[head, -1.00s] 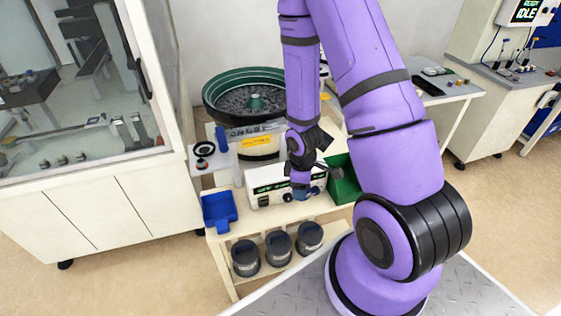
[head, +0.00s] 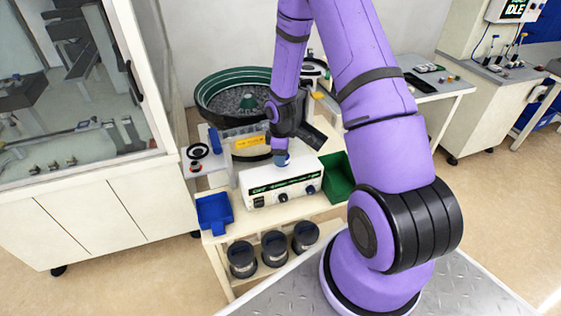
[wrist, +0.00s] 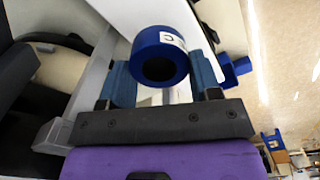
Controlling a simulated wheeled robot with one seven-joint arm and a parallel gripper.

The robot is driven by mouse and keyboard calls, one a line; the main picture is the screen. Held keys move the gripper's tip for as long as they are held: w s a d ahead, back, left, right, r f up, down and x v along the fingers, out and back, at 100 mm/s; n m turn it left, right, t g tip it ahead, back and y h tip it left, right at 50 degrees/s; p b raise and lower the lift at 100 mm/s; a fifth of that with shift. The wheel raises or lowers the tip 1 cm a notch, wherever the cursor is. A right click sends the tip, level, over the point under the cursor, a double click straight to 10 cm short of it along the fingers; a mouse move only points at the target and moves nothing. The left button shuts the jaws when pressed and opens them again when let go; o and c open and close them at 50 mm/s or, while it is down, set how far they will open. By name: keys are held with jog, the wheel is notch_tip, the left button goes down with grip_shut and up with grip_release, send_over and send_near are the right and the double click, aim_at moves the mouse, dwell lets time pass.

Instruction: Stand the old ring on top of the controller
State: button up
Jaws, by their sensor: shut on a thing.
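A blue ring (wrist: 160,56) with a white label shows in the wrist view, its dark round hole facing the camera. My gripper (wrist: 163,80) is shut on it, one finger on each side. In the head view my gripper (head: 281,158) is over the top of the controller (head: 282,187), a white box with black knobs and a green strip on its front. The ring is hard to tell apart from the fingers there. I cannot tell whether it touches the controller.
The bowl feeder (head: 240,98) stands behind the controller. A blue bin (head: 214,212) is at its left and a green bin (head: 337,176) at its right. Several dark round containers (head: 274,247) stand on the lower shelf. A black ring (head: 197,151) lies on the left side plate.

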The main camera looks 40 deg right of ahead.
jog(key=shift+f, duration=1.75)
jog(key=shift+f, duration=0.1)
jog(key=o, duration=1)
jog(key=shift+c, duration=0.2)
